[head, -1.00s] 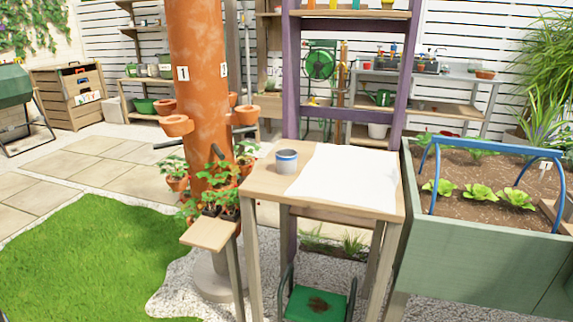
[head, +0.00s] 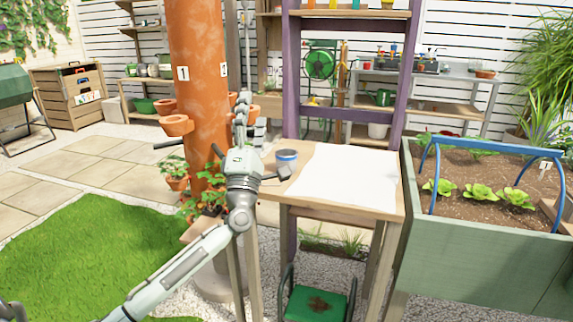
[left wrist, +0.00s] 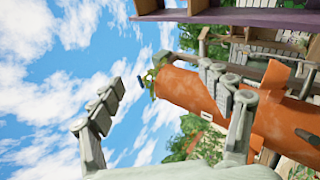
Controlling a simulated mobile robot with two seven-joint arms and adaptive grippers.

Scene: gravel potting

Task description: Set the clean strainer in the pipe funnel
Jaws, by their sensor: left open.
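An orange pipe (head: 198,60) stands upright left of the table; its top is cut off in the head view. In the left wrist view the pipe (left wrist: 190,90) lies sideways against the sky, and I cannot make out a funnel clearly. My left gripper (head: 263,140) is raised in front of the pipe, just left of the cup in the picture. Its fingers are spread and empty in the left wrist view (left wrist: 165,88). My right gripper is out of view.
A white sheet (head: 345,175) covers much of the wooden table (head: 310,208). Terracotta pots (head: 177,125) with plants hang around the pipe. A green planter bed (head: 480,250) with blue hoops stands right of the table. A green-topped stool (head: 315,305) is below.

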